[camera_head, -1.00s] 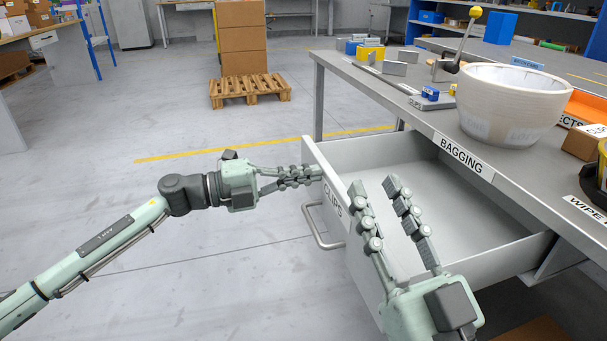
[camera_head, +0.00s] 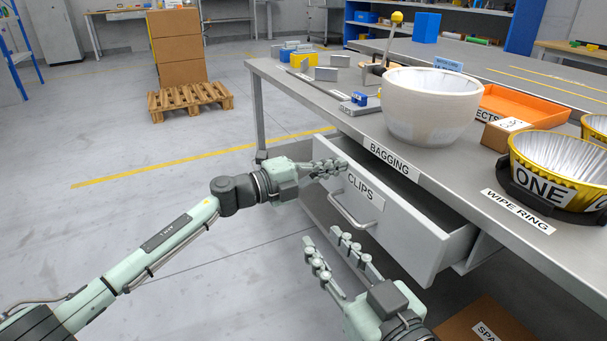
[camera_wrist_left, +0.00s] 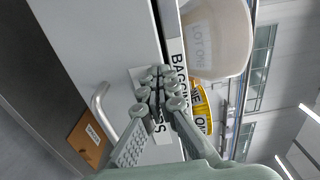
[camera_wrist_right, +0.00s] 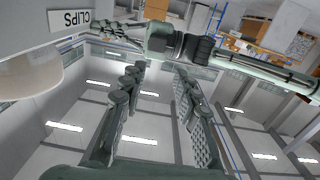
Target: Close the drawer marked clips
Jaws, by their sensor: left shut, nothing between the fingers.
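The drawer marked clips (camera_head: 400,222) is under the near edge of the workbench and still stands partly out, with a dark gap along its top. Its front carries the CLIPS label (camera_head: 360,187) and a bar handle (camera_head: 345,211). My left gripper (camera_head: 338,166) is shut and empty, its fingertips at the upper left of the drawer front, beside the label. The left wrist view shows the closed fingers (camera_wrist_left: 158,85) over part of the label; exact contact is hard to tell. My right gripper (camera_head: 333,245) is open and empty, in front of and below the drawer.
A cardboard box (camera_head: 480,322) sits low under the bench.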

